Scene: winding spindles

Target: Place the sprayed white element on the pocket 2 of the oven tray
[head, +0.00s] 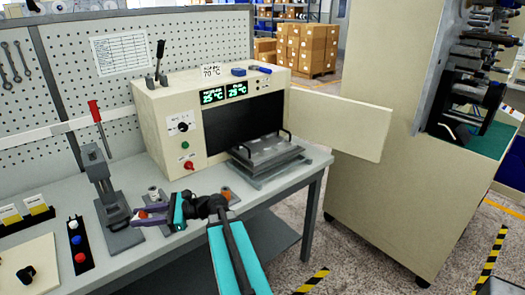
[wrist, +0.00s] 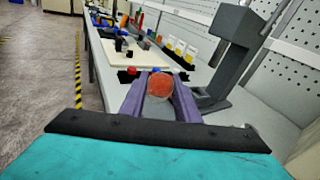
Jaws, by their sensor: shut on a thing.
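My gripper (head: 152,214), with purple fingers, is low over the front of the bench, left of the oven. It is shut on a small round element (wrist: 160,85), held between the two fingertips in the wrist view. The face I see is orange-red with a paler rim; I cannot make out a white coating. The grey oven tray (head: 266,160), with dark handles, sits at the oven's open mouth, to the right of and behind my gripper. Its pockets are too small to tell apart.
The cream oven (head: 165,100) has its door (head: 345,125) swung open to the right. A grey press (head: 105,190) with a red lever stands left of my gripper. A button strip (head: 78,245) lies nearer the front left. A small holder with pale parts (head: 154,194) is close behind my gripper.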

